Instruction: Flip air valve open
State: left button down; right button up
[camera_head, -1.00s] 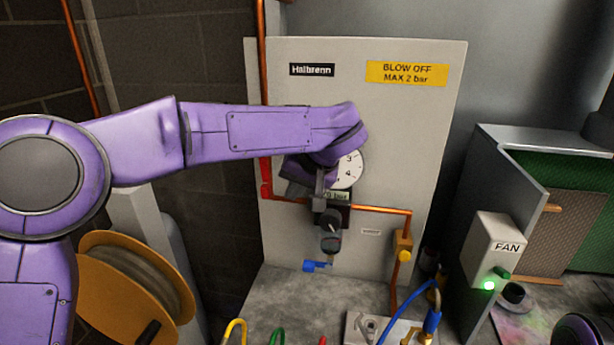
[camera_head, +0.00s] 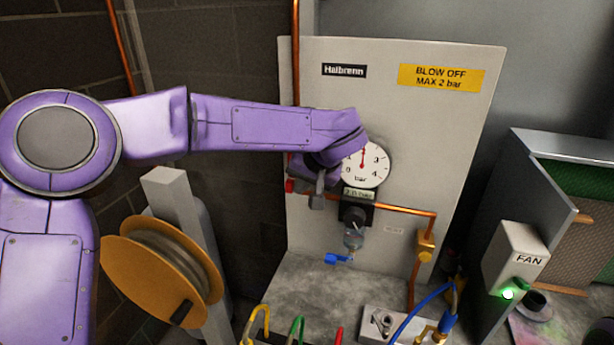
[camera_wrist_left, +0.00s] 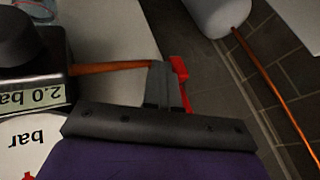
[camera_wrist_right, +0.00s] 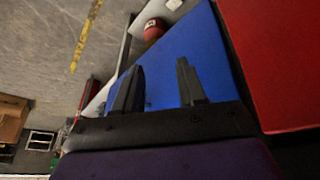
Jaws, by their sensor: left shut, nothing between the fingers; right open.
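The air valve's red lever (camera_head: 290,186) is at the left of the grey panel, on the copper pipe; my left arm and hand partly cover this area in the head view. In the left wrist view the red lever (camera_wrist_left: 181,82) stands right beside the shut fingers of my left gripper (camera_wrist_left: 161,72), at the end of the pipe; I cannot tell whether they touch. In the head view my left gripper (camera_head: 317,198) points down between lever and gauge, empty. The round gauge (camera_head: 366,165) has its needle upright, and the display (camera_head: 359,194) reads about 2.0 bar. My right gripper (camera_wrist_right: 158,82) is open and empty.
A regulator (camera_head: 354,216) with a blue tap (camera_head: 338,259) hangs below the gauge. A hose reel (camera_head: 160,270) stands left, a fan switch box (camera_head: 515,259) right. Coloured hooks and a blue hose (camera_head: 412,318) are in front. The right wrist view shows a blue surface (camera_wrist_right: 205,52).

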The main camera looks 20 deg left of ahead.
pick_arm(q)
jog(key=s+d+r+p, duration=0.2)
jog(key=d+r, duration=0.5)
jog(key=d, duration=0.2)
jog(key=shift+s+d+r, duration=0.25)
jog(key=shift+s+d, duration=0.05)
jog(key=shift+s, duration=0.05)
